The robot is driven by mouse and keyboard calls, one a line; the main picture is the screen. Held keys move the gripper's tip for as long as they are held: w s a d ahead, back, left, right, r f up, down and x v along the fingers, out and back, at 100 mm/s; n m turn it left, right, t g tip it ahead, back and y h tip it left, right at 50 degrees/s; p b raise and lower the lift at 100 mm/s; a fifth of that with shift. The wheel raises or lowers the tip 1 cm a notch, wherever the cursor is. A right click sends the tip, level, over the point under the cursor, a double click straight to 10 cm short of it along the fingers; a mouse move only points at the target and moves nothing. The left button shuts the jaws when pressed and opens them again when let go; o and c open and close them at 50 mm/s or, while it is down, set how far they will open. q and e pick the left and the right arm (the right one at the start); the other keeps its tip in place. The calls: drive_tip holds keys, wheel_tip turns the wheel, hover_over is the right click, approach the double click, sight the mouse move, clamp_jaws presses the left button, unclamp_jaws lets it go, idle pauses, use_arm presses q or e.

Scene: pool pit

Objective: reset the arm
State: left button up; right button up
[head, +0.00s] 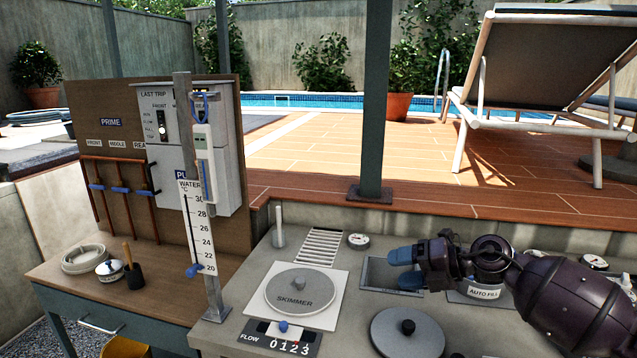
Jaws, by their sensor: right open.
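My right arm comes in from the right over the grey counter (245,295). My right gripper (404,268) has blue fingertips pointing left. It hovers at the rectangular recess (374,276) in the counter and hides part of it. The fingertips are apart and I see nothing held between them. My left gripper is not in this view.
The skimmer lid (300,291) and a second round lid (408,333) lie near the gripper. A post with a water scale (196,228) stands left of them. A thin post (374,100) rises behind. The auto fill fitting (484,292) is partly hidden by my arm.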

drive_tip(key=s+a+m+t+y, duration=0.3)
drive_tip(key=s+a+m+t, duration=0.1)
drive_tip(key=m+t, duration=0.2)
drive_tip(key=s+d+f+m+g+h, duration=0.1)
drive_tip(key=s+d+f+m+h, duration=0.75)
drive_tip(key=s+m, duration=0.35)
drive_tip(key=s+d+f+m+g+h, duration=0.1)
drive_tip(key=s+d+f+m+h, duration=0.6)
drive_tip(key=s+f+m+h, duration=0.5)
drive_tip(key=s+m+g+y, duration=0.4)
drive_tip(key=s+g, duration=0.2)
drive_tip(key=s, duration=0.6)
use_arm(q)
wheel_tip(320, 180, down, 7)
drive_tip(key=b, duration=0.7)
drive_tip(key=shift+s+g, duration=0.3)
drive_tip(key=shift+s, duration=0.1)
use_arm(e)
drive_tip(key=w+f+t, duration=0.3)
drive_tip(key=f+t, duration=0.1)
drive_tip(key=f, duration=0.4)
drive_tip(key=w+a+f+t, duration=0.1)
drive_tip(key=w+f+t, duration=0.3)
drive_tip(key=f, duration=0.4)
drive_tip(key=shift+f+n+y, duration=0.3)
drive_tip(key=shift+y, duration=0.15)
